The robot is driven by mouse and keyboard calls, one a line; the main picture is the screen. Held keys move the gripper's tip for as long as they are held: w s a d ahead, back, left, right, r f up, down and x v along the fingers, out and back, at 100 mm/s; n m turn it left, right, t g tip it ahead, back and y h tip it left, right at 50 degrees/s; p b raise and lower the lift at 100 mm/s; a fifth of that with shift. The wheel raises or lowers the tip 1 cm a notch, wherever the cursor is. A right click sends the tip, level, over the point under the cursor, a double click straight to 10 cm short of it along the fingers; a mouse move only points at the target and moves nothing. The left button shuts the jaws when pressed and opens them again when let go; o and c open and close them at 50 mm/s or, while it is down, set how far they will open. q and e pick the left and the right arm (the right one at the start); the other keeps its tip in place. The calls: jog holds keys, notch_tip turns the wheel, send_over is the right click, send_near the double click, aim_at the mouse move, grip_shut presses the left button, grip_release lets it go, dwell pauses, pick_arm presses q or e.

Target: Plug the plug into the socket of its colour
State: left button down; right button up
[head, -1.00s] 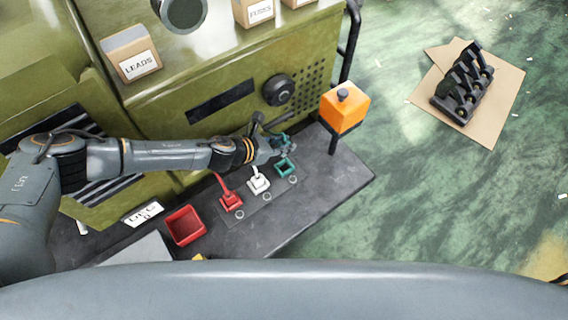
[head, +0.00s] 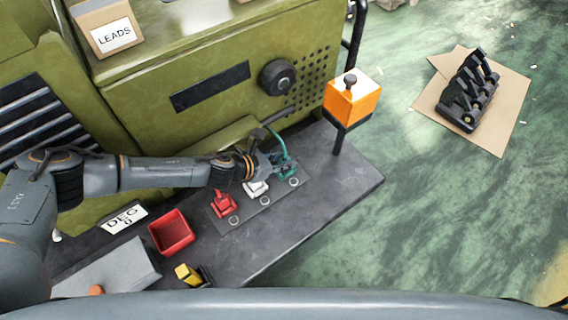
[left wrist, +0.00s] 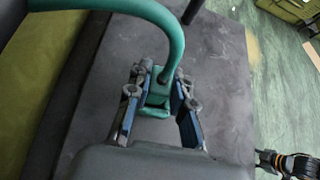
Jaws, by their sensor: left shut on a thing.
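My left gripper (head: 276,166) is shut on the teal plug (head: 285,160), above or at the teal socket (head: 288,173) at the right end of the socket row. In the left wrist view the teal plug (left wrist: 160,84) sits between the two fingers (left wrist: 158,100), its thick teal cable rising from it. A teal rim (left wrist: 154,113) shows right beside the plug; I cannot tell whether the plug is seated. A red plug (head: 222,203) and a white plug (head: 256,188) stand at the red and white sockets. My right gripper (left wrist: 268,158) seems to show at the edge of the wrist view, its jaws unclear.
An orange box (head: 352,102) on a post stands right of the sockets, close to the green machine (head: 210,60). A red bin (head: 171,232), a label card (head: 124,219) and a yellow item (head: 187,274) lie on the dark bench to the left. The bench's right part is clear.

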pick_arm(q)
jog(key=shift+r, duration=0.1)
jog(key=shift+s, duration=0.1)
jog(key=c, duration=1.2)
grip_release()
jog(key=shift+a+r+p, duration=0.2)
jog(key=shift+r+p, duration=0.05)
jog(key=shift+p, duration=0.1)
jog(key=p+v, duration=0.7)
jog(key=v, duration=0.3)
jog(key=shift+s+a+r, duration=0.35)
jog(key=shift+s+a, duration=0.05)
jog(key=shift+a, duration=0.1)
